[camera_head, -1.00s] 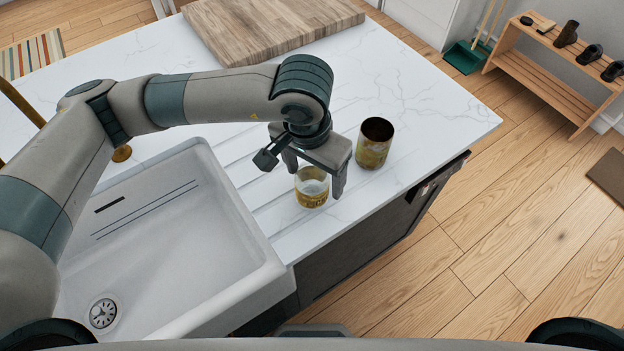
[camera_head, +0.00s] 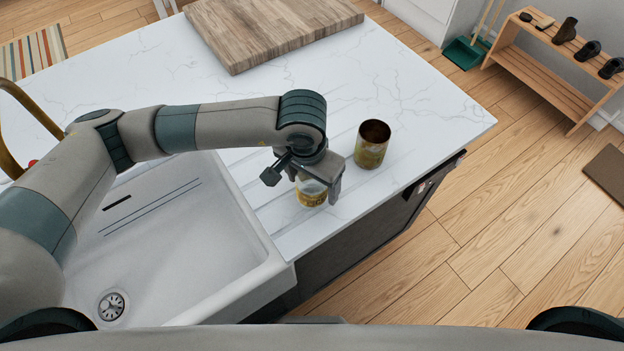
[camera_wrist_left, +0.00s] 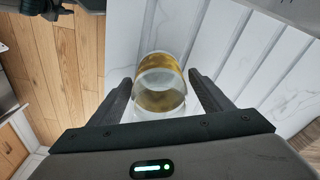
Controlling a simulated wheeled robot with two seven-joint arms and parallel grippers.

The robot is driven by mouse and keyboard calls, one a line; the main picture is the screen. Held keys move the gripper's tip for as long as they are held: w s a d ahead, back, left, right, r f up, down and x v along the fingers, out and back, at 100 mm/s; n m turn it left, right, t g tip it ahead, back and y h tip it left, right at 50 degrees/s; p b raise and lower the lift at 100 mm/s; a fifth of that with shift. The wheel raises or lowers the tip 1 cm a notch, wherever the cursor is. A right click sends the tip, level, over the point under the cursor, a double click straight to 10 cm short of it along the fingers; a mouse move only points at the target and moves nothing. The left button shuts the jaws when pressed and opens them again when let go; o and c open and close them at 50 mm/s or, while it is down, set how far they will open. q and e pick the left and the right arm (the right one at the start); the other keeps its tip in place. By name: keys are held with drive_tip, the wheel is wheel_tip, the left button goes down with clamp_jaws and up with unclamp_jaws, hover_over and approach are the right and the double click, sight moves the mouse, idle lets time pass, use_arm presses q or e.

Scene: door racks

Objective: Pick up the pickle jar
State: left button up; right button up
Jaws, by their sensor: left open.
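A glass jar (camera_head: 311,193) with a yellow label stands on the white counter near its front edge, right of the sink. I take it to be the pickle jar. It also shows in the left wrist view (camera_wrist_left: 160,82), between the two fingers. My left gripper (camera_head: 318,192) is over the jar from above, with its fingers open on either side of it. In the left wrist view the gripper (camera_wrist_left: 160,92) shows gaps between the fingers and the glass. The gripper hides the jar's top in the head view. My right gripper is not in view.
An open rusty can (camera_head: 371,146) stands on the counter (camera_head: 420,110) just right of the jar. The sink (camera_head: 225,240) lies to the left. A wooden cutting board (camera_head: 270,30) lies at the back. A shoe rack (camera_head: 550,70) stands on the floor at the far right.

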use_arm(q)
drive_tip(key=shift+w+f, duration=0.1)
drive_tip(key=shift+f, duration=0.7)
drive_tip(key=c, duration=1.3)
